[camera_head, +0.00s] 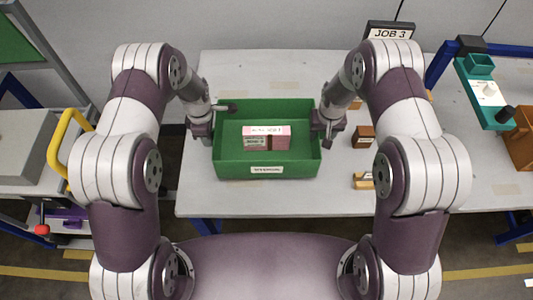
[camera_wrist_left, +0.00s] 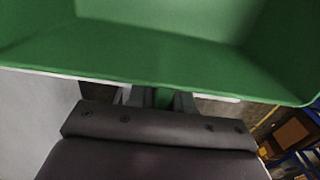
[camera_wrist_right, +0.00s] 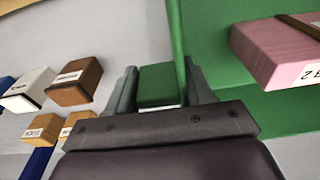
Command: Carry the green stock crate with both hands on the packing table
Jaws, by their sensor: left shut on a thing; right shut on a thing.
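The green stock crate (camera_head: 232,168) is over the left part of the packing table (camera_head: 345,200), with a white label on its near wall. A pink box with a dark band (camera_head: 280,131) lies inside it. My left gripper (camera_head: 212,122) is shut on the crate's left side; in the left wrist view a green piece sits between its fingers (camera_wrist_left: 158,98). My right gripper (camera_head: 328,122) is shut on the crate's right side; in the right wrist view a green grip (camera_wrist_right: 157,85) is between its fingers. I cannot tell whether the crate's bottom touches the table.
Right of the crate are a small brown box (camera_head: 364,133) and tan blocks (camera_head: 363,181). A JOB 3 sign (camera_head: 390,31) stands at the back. A teal tray (camera_head: 484,90) is at the far right. A yellow-handled grey cart (camera_head: 25,140) stands left, across a gap.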

